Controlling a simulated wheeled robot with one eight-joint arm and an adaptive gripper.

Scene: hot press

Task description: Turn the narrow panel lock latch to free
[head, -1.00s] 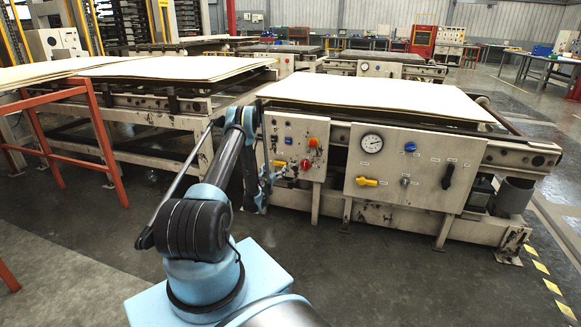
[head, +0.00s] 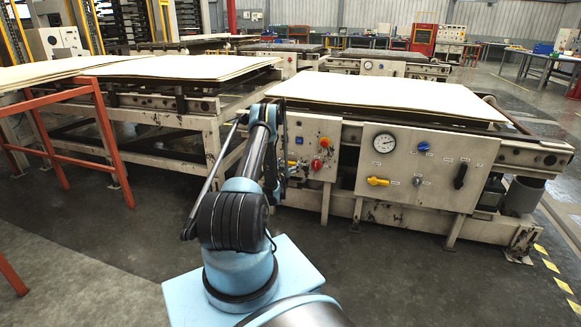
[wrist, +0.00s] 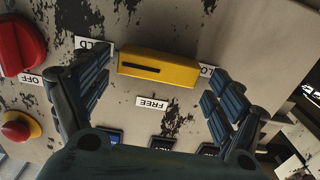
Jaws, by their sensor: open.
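The yellow latch (wrist: 158,68) is a bar with a dark slot, lying nearly level across the wrist view on the worn cream narrow panel (head: 309,135). A FREE label (wrist: 153,102) sits below it in that view. Partly covered labels sit at its two ends. My gripper (wrist: 158,75) is open, with one finger to each side of the latch's ends. I cannot tell whether the fingers touch the latch. In the head view my gripper (head: 283,172) is in front of the narrow panel's left part and hides much of it.
A red knob (wrist: 18,45) marked OFF and a red button on a yellow base (wrist: 17,128) are close left in the wrist view. A wider panel (head: 425,172) with a gauge stands right of the narrow one. An orange frame (head: 112,140) stands at left.

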